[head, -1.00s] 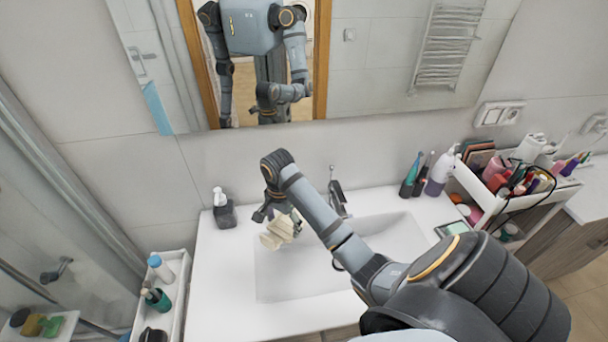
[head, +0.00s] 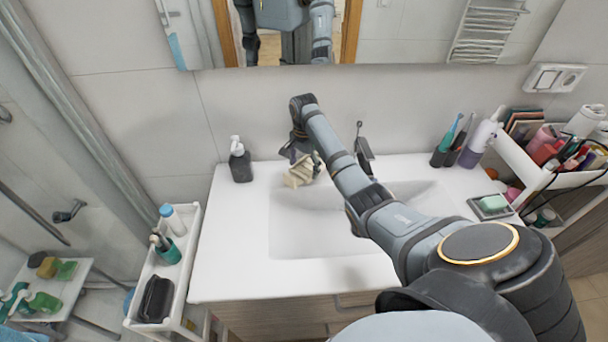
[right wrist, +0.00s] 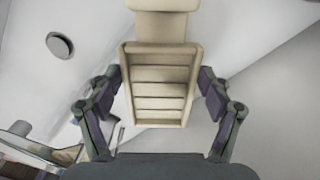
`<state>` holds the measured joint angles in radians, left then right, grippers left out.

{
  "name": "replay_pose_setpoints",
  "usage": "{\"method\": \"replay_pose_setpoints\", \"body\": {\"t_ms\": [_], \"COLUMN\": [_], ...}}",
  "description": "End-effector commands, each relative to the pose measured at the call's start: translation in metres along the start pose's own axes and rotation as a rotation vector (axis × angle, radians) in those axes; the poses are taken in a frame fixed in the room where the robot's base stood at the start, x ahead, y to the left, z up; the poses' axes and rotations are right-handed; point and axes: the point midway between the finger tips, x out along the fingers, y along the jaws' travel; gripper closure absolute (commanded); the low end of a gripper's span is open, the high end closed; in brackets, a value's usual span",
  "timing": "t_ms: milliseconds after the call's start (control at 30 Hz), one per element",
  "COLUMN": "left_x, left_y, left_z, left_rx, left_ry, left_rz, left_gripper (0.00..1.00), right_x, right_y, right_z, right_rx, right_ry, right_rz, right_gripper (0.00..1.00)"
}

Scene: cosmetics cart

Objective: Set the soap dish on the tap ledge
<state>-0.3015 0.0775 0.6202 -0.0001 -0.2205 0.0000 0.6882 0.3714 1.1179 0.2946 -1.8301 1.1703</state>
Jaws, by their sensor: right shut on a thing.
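The beige soap dish (head: 299,173) is held by my right gripper (head: 303,158) over the back left part of the basin, near the back ledge. In the right wrist view the slatted dish (right wrist: 160,88) sits between the two fingers of my right gripper (right wrist: 160,94), which are shut on its sides. The dish looks tilted in the head view. I cannot tell whether it touches the ledge. The white tap ledge (head: 410,168) runs along the wall behind the basin. The dark tap (head: 364,152) stands on it, right of the dish and partly behind my arm. My left gripper is not in view.
A dark soap bottle (head: 240,163) stands left of the dish. Toothbrushes in a cup (head: 440,155) and a small tray with green soap (head: 490,207) are at the right. The white basin (head: 315,235) is empty. The mirror (head: 420,45) is above.

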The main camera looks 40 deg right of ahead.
Motion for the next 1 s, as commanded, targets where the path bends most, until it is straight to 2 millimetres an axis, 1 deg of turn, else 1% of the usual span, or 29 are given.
{"method": "replay_pose_setpoints", "body": {"t_ms": [100, 167, 233, 300, 367, 667, 700, 833, 1000], "left_x": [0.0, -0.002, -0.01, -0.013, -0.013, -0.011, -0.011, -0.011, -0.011], "left_y": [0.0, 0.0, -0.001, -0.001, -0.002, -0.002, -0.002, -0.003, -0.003], "left_z": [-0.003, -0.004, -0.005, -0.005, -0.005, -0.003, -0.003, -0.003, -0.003], "left_rx": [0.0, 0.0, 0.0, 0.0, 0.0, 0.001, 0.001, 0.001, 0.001], "left_ry": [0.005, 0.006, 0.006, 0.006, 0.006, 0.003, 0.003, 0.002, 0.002], "left_rz": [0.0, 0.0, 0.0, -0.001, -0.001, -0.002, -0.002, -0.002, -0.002], "left_gripper": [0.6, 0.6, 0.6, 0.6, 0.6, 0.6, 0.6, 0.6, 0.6], "right_x": [0.002, 0.007, 0.018, 0.028, 0.033, 0.037, 0.038, 0.038, 0.038], "right_y": [-0.001, -0.003, -0.002, -0.002, -0.002, -0.002, -0.002, -0.002, -0.002], "right_z": [-0.001, -0.003, -0.002, -0.002, -0.003, -0.003, -0.003, -0.003, -0.003], "right_rx": [0.0, -0.001, -0.002, -0.001, -0.001, -0.001, -0.001, -0.001, -0.001], "right_ry": [0.0, -0.001, -0.002, -0.001, 0.0, 0.001, 0.001, 0.001, 0.001], "right_rz": [0.0, 0.001, 0.004, 0.003, 0.001, 0.0, 0.0, 0.0, 0.0], "right_gripper": [0.55, 0.55, 0.55, 0.55, 0.55, 0.55, 0.18, 0.0, 0.0]}}
